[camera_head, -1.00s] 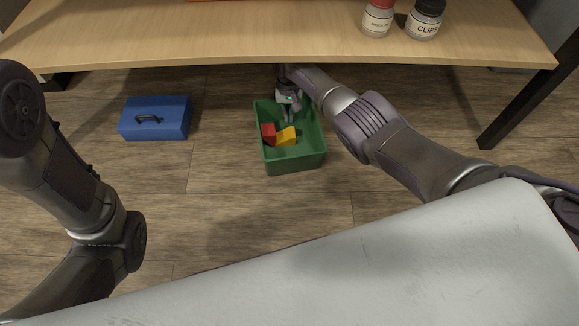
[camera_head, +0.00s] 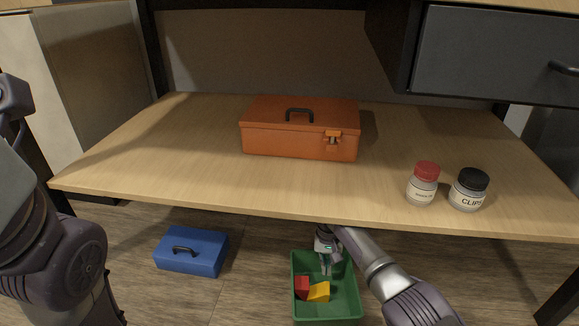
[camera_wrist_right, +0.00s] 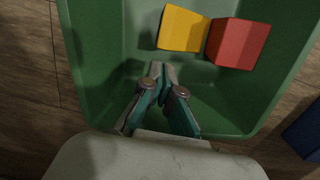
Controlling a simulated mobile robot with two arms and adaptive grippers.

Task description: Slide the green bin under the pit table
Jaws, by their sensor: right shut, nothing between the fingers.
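The green bin (camera_head: 346,296) stands on the wood floor in front of the table, its far end close to the tabletop's front edge in the picture. A red block (camera_head: 302,287) and a yellow block (camera_head: 319,292) lie inside it. My right gripper (camera_head: 326,270) points down into the bin near its far wall. In the right wrist view the fingers (camera_wrist_right: 158,72) are shut and empty, inside the bin (camera_wrist_right: 98,60), apart from the yellow block (camera_wrist_right: 183,28) and red block (camera_wrist_right: 238,43). The pit table (camera_head: 190,150) has a light wood top. My left arm shows at the left; its gripper is out of view.
A blue box (camera_head: 192,252) with a black handle sits on the floor left of the bin. On the table are an orange toolbox (camera_head: 300,130), a red-lidded jar (camera_head: 423,185) and a black-lidded jar (camera_head: 468,190). A dark table leg (camera_head: 562,295) stands at right.

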